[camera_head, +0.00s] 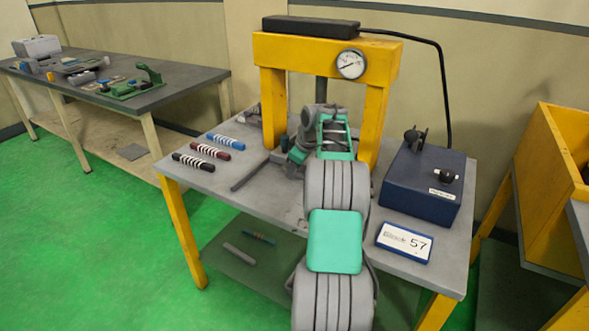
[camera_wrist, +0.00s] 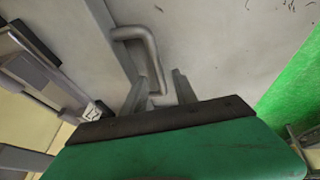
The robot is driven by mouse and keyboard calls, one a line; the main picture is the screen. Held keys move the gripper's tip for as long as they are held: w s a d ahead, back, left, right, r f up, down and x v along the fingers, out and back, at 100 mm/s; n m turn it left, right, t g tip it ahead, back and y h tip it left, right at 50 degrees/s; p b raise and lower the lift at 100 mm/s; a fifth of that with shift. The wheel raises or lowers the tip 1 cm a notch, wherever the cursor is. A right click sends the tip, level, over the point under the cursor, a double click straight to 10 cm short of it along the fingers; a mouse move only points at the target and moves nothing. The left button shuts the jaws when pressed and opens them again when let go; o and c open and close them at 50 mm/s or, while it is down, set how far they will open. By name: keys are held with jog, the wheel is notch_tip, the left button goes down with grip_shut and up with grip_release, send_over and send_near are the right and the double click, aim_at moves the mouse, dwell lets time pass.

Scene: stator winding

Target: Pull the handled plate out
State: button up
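A grey bent-rod handle (camera_wrist: 148,52) shows in the upper middle of the wrist view. It stands by a narrow grey strip that looks like its plate (camera_wrist: 107,22); where they join is partly hidden. My gripper (camera_wrist: 160,90) has its two grey fingers apart, with the near end of the handle between them. I cannot tell whether the fingers touch it. In the head view my arm covers the fingertips and the handle, in front of the yellow press frame (camera_head: 268,105).
A blue box (camera_head: 425,184) and a "57" sign (camera_head: 404,242) stand at the table's right. Blue, red and black striped cylinders (camera_head: 210,151) lie at the left. A thin dark bar (camera_head: 250,172) lies on the grey table (camera_head: 245,200), whose front left is clear.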

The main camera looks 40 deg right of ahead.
grip_shut()
dwell(1.3)
